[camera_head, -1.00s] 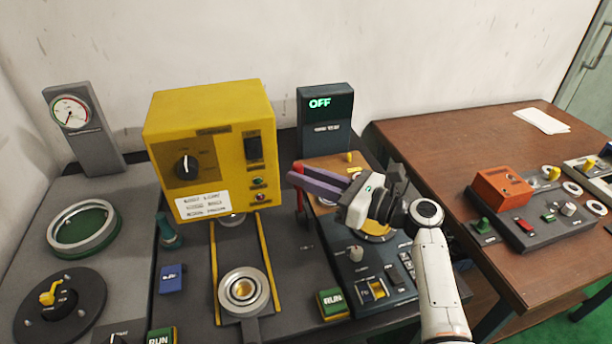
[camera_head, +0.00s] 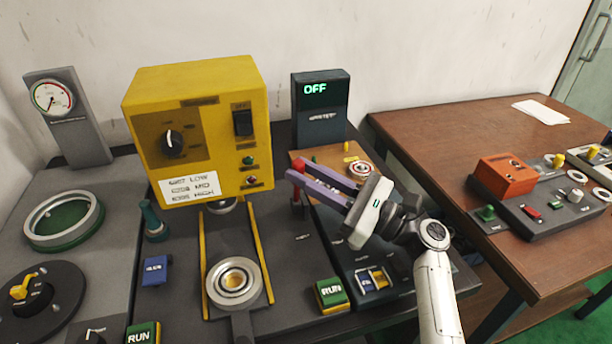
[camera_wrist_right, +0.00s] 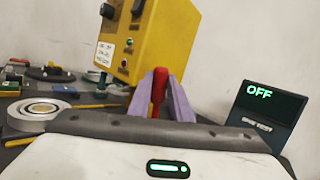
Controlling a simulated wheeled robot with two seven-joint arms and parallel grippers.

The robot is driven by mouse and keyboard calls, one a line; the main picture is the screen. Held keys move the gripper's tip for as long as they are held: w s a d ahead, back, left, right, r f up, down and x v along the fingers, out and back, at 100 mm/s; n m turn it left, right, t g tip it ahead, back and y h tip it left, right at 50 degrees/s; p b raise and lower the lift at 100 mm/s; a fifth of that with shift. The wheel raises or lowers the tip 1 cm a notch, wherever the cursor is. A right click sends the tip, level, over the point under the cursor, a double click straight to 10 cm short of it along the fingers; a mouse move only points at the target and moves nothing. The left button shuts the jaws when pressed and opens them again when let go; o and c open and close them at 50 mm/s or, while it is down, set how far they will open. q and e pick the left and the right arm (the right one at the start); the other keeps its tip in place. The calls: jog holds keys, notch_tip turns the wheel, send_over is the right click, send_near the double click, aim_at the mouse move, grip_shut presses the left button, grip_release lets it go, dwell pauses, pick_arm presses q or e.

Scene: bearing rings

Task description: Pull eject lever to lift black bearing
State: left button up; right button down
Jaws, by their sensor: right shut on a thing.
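The red lever (camera_head: 298,165) stands upright right of the yellow machine, its top showing at the fingertips of my right gripper (camera_head: 302,174). In the right wrist view the red lever (camera_wrist_right: 158,88) is between the two purple fingers, and the gripper is shut on it. A silver ring-shaped bearing with a gold centre (camera_head: 236,279) sits on the yellow-railed slide in front of the machine. I cannot make out a bearing that is clearly black. My left gripper is not in view.
The yellow machine (camera_head: 199,130) stands close left of the lever, and the dark display reading OFF (camera_head: 320,108) behind it. A green RUN button (camera_head: 331,294) is in front. A wooden board with a ring part (camera_head: 360,170) lies beyond my fingers. The brown table at right (camera_head: 430,150) has free room.

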jog(key=c, duration=1.6)
grip_release()
jog(key=v, duration=1)
jog(key=shift+s+d+f+b, duration=0.1)
jog(key=shift+d+b, duration=0.05)
jog(key=shift+b, duration=0.2)
